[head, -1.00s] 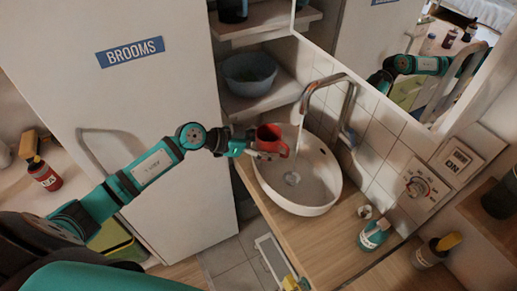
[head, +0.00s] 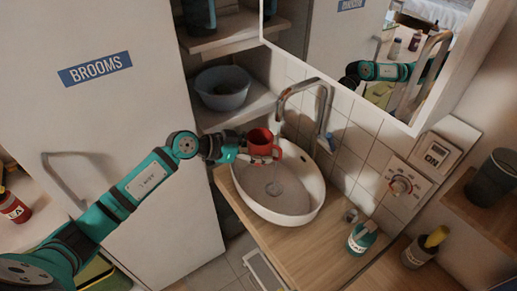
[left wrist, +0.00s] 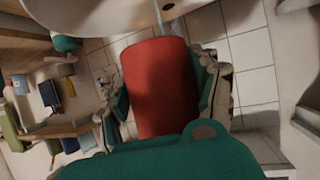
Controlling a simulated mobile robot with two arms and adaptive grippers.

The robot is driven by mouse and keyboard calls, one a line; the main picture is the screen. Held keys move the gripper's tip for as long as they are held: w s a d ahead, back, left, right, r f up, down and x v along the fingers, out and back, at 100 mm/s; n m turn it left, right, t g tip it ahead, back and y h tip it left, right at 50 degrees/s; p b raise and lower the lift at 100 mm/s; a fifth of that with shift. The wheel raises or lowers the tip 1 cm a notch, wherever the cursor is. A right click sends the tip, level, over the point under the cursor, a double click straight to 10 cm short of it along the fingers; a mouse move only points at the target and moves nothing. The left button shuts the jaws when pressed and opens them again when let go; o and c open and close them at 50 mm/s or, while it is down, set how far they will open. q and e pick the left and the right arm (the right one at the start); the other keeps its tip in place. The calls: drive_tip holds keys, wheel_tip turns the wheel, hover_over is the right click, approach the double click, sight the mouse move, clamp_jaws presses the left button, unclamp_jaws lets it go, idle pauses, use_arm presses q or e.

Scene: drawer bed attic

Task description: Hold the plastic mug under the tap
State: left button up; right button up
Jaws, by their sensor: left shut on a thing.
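The red plastic mug (head: 262,142) is above the back left of the white sink basin (head: 312,205), with its open end up. My left gripper (head: 240,148) comes from the left and is shut around its side. In the left wrist view the mug (left wrist: 160,90) fills the space between the two fingers. The curved metal tap (head: 322,105) stands behind the sink, and its spout end is close to the mug's right rim. I cannot tell exactly whether the spout is over the opening. No clear water stream shows below the mug. My right gripper is not in view.
A green bottle (head: 361,238) stands on the wooden counter (head: 310,252) right of the sink. A blue bowl (head: 223,88) sits on a shelf behind my left arm. A mirror (head: 375,60) and a dial panel (head: 405,185) are on the wall.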

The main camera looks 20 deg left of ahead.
use_arm(q)
drive_tip(key=shift+w+d+r+p, duration=0.2)
drive_tip(key=shift+w+d+p, duration=0.15)
drive_tip(key=shift+p, duration=0.1)
drive_tip(key=w+d+p, duration=0.1)
drive_tip(key=w, duration=0.1)
drive_tip(key=w+d+p, duration=0.1)
drive_tip(key=w+d, duration=0.1)
drive_tip(key=shift+w+d+f, duration=0.1)
drive_tip(key=shift+w+f, duration=0.05)
drive_tip(key=shift+f, duration=0.05)
idle(1.5)
